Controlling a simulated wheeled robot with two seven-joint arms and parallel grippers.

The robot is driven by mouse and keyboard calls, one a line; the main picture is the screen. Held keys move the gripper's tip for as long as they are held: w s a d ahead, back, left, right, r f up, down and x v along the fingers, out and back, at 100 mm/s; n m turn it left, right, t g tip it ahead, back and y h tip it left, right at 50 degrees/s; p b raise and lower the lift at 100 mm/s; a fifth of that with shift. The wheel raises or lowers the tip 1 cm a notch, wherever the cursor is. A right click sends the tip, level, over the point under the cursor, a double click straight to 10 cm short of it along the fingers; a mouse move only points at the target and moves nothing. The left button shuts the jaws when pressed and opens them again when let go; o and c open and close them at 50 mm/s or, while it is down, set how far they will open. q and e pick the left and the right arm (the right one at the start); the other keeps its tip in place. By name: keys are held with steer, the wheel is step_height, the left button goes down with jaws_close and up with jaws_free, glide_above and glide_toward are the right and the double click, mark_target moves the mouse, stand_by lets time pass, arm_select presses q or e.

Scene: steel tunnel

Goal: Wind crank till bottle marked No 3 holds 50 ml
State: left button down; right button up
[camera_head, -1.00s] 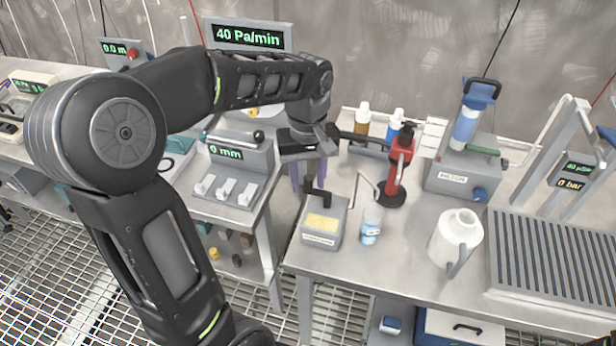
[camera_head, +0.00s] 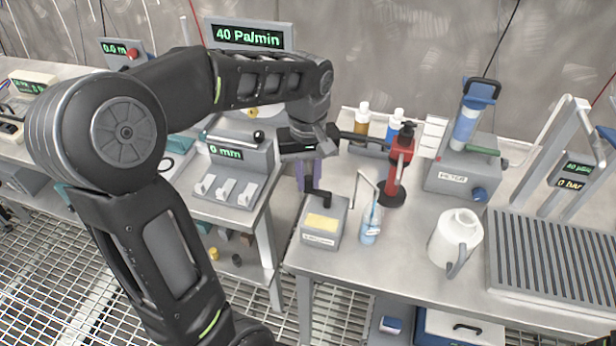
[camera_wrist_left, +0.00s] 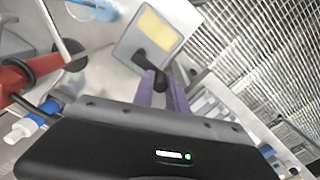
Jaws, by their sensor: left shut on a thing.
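A grey box (camera_head: 324,222) with a yellow panel stands near the bench's left edge, with a black crank (camera_head: 318,194) on top. My left gripper (camera_head: 310,184) reaches down to it. In the left wrist view the purple fingers (camera_wrist_left: 160,92) are shut on the crank's black handle (camera_wrist_left: 158,80). A small clear bottle (camera_head: 371,226) with blue on it stands right of the box, under a thin bent tube (camera_head: 366,182). Its number and liquid level are too small to read. It is cut off at the top of the wrist view (camera_wrist_left: 94,8).
A red pump-like stand (camera_head: 401,160) is close behind the bottle. A white jug (camera_head: 455,238) and a grey slatted rack (camera_head: 552,262) stand to the right. Several small bottles sit behind. A gap separates this bench from the left one with the 0 mm display (camera_head: 226,152).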

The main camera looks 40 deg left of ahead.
arm_select(q)
steer(key=shift+w, duration=0.1)
